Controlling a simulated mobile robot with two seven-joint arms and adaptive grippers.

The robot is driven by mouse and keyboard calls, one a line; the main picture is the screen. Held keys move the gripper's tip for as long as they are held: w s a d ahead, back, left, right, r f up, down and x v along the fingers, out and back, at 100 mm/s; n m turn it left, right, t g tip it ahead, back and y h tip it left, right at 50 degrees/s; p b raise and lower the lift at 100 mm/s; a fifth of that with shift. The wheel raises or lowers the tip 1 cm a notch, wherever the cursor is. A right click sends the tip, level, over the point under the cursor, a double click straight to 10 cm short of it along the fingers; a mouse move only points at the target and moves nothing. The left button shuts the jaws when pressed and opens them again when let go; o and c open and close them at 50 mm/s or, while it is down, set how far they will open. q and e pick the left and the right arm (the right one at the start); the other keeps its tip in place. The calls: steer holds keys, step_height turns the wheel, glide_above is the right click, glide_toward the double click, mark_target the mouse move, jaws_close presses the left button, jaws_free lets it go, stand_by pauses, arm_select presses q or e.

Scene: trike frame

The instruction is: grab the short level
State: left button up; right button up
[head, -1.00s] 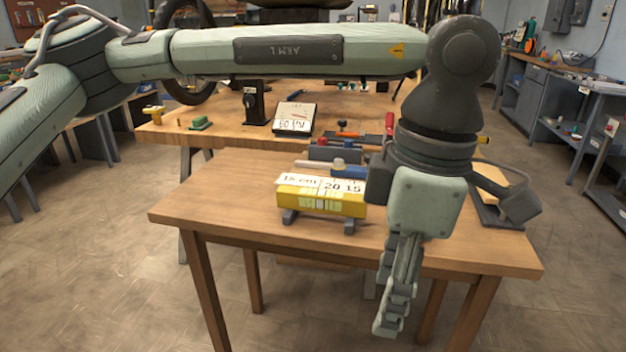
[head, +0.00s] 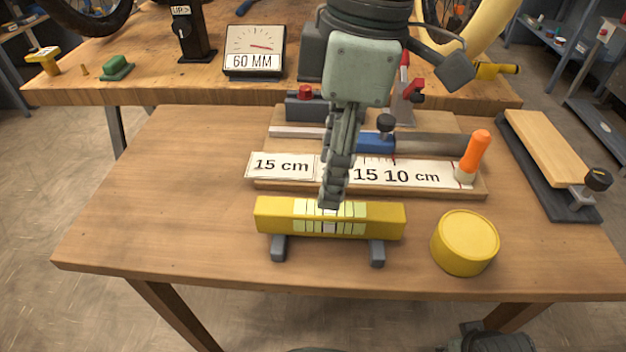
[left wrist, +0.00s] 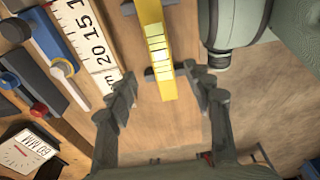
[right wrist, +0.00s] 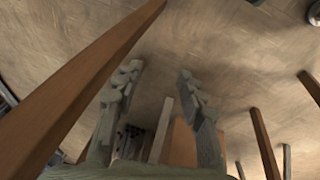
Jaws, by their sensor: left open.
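The short level is a yellow bar (head: 275,217) with a pale, lined middle, raised on two grey feet near the table's front edge. My left gripper (head: 329,200) points down just above and behind its middle in the head view, partly covering it. In the left wrist view, the left gripper (left wrist: 165,88) is open and empty, its fingers to either side of the line of the level (left wrist: 154,40). The level lies ahead of the fingertips, apart from them. My right gripper (right wrist: 158,75) is open and empty, low among table legs.
Behind the level is a measuring board with a white scale (head: 280,166), a blue clamp (head: 374,143) and an orange-handled tool (head: 477,148). A yellow round tin (head: 465,242) stands right of the level. The table's left side (head: 150,200) is clear.

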mark_target(329, 211)
arm_select(q)
steer(key=shift+w+a+f, duration=0.1)
steer(key=shift+w+f, duration=0.05)
steer(key=shift+f, duration=0.35)
steer(key=f, duration=0.6)
steer(key=shift+s+f+p, duration=0.25)
steer(key=shift+f+p, duration=0.1)
jaws_close()
arm_select(e)
steer(key=shift+x, duration=0.85)
